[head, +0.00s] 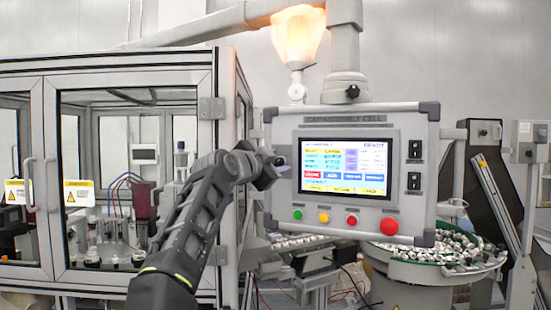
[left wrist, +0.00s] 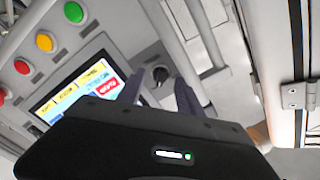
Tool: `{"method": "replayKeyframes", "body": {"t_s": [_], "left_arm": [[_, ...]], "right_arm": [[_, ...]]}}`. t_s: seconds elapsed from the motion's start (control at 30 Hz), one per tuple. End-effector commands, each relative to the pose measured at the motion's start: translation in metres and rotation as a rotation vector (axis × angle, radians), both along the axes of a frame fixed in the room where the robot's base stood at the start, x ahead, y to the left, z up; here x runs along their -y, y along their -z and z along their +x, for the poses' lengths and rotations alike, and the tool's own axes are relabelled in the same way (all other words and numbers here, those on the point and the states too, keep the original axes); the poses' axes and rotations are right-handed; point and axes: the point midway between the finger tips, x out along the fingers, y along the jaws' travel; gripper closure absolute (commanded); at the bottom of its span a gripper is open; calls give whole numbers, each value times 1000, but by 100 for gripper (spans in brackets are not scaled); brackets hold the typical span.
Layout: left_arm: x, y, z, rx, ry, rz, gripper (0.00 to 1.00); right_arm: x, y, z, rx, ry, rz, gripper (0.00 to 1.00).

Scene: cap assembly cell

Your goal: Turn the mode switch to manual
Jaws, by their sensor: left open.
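The control panel (head: 350,118) hangs in the middle of the head view, with a lit screen (head: 343,165). In the left wrist view a black rotary knob (left wrist: 160,74), which looks like the mode switch, sits on the panel face beside the screen. My left gripper (head: 279,165) is at the panel's left edge in the head view and hides that knob there. In the left wrist view my left gripper (left wrist: 160,92) is open, with one finger on each side of the knob. Whether the fingers touch it, and the knob's pointer setting, I cannot tell. My right gripper is out of view.
Below the screen are green (head: 298,214), yellow (head: 323,217) and red buttons and a larger red one (head: 389,226). Two black switches (head: 414,150) sit right of the screen. A glazed enclosure (head: 135,75) stands left. A bowl of parts (head: 440,268) is lower right.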

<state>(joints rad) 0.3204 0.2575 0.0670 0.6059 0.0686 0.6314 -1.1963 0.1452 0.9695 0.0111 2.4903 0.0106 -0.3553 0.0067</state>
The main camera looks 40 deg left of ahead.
Motion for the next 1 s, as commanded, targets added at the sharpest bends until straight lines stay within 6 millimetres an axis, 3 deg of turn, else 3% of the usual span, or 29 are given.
{"method": "replayKeyframes", "body": {"t_s": [0.13, 0.63, 1.0], "left_arm": [[0, 0, 0, 0, 0, 0, 58], [0, 0, 0, 0, 1, -1, 99], [1, 1, 0, -1, 1, -3, 100]], "right_arm": [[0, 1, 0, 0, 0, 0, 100], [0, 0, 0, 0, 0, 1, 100], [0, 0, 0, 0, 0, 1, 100]]}}
